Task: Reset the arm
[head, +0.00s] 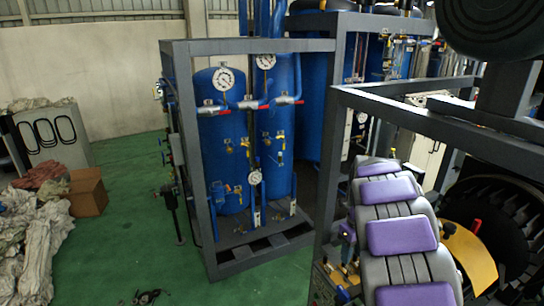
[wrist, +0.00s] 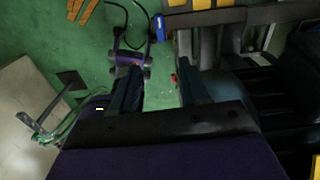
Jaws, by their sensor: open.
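My gripper (wrist: 157,78) shows in the wrist view with its two dark fingers apart. Green floor shows between the fingers, and nothing is held. I cannot make out my gripper in the head view. The blue tank unit (head: 222,140) stands in a grey frame in the head view, with round gauges (head: 223,78) and red-handled valves on its front.
A grey metal frame (head: 430,115) spans the right of the head view. A cardboard box (head: 88,192) and heaped cloth (head: 38,235) lie at the left. The green floor (head: 130,245) is mostly clear between them and the tank unit.

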